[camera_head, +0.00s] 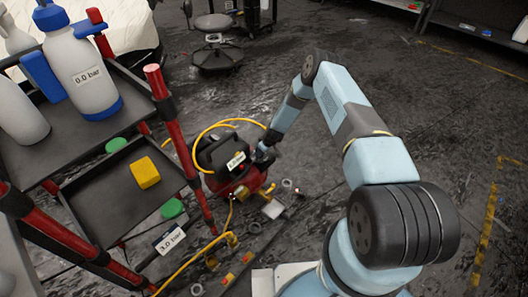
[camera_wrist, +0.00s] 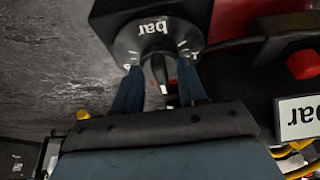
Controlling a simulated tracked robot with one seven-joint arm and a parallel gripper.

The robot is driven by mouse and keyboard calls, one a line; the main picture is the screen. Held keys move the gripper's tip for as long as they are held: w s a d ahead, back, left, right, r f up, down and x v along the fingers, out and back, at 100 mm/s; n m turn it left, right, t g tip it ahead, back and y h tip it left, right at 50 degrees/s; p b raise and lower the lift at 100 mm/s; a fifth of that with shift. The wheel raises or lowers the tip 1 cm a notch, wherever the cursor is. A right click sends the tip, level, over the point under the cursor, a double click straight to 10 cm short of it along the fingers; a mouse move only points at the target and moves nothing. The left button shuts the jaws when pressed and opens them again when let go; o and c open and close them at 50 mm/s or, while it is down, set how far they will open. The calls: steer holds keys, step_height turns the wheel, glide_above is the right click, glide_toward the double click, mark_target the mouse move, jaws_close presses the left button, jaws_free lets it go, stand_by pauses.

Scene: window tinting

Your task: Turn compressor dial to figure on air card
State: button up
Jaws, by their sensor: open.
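The red and black compressor (camera_head: 222,178) stands on the floor beside the cart, and my gripper (camera_head: 262,156) is at its right side. In the wrist view the dial (camera_wrist: 150,38) shows upside down, with "bar" and tick marks on its face. A dark knob pointer (camera_wrist: 159,68) sticks out from it towards me. My gripper (camera_wrist: 160,82) is open, with one blue finger on each side of the knob; contact cannot be told. A card reading "3.0 bar" (camera_head: 170,239) hangs low on the cart. Another, "0.0 bar" (camera_head: 87,76), is on a spray bottle.
A white label (camera_wrist: 299,117) and a red button (camera_wrist: 302,65) sit right of the dial in the wrist view. Yellow hoses (camera_head: 200,255) run around the compressor. The red-posted cart (camera_head: 172,125) stands close on the left. Floor at right is clear.

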steer(key=v, duration=1.3)
steer(key=shift+r, duration=0.15)
steer(key=d+r+m+h, duration=0.1)
steer(key=d+r, duration=0.2)
steer(key=r, duration=1.4)
steer(key=d+r, duration=0.2)
steer(key=r, duration=1.5)
steer(key=s+d+r+m+t+h, duration=0.1)
steer(key=s+d+r, duration=0.1)
steer(key=s+r, duration=0.6)
steer(key=s+d+r+m, duration=0.2)
steer(key=s+r, duration=0.2)
steer(key=r, duration=0.8)
steer(key=s+d+r+m, duration=0.1)
steer(key=s+r, duration=0.3)
steer(key=s, duration=0.6)
steer(key=s+d+r+m+t, duration=0.1)
steer(key=s+r, duration=0.3)
steer(key=s, duration=0.7)
steer(key=s+d+r+m+h, duration=0.1)
steer(key=s+d+r+m, duration=0.2)
steer(key=s, duration=0.7)
steer(key=shift+s+d+r, duration=0.25)
steer(key=shift+d+r, duration=0.1)
steer(key=shift+r, duration=0.4)
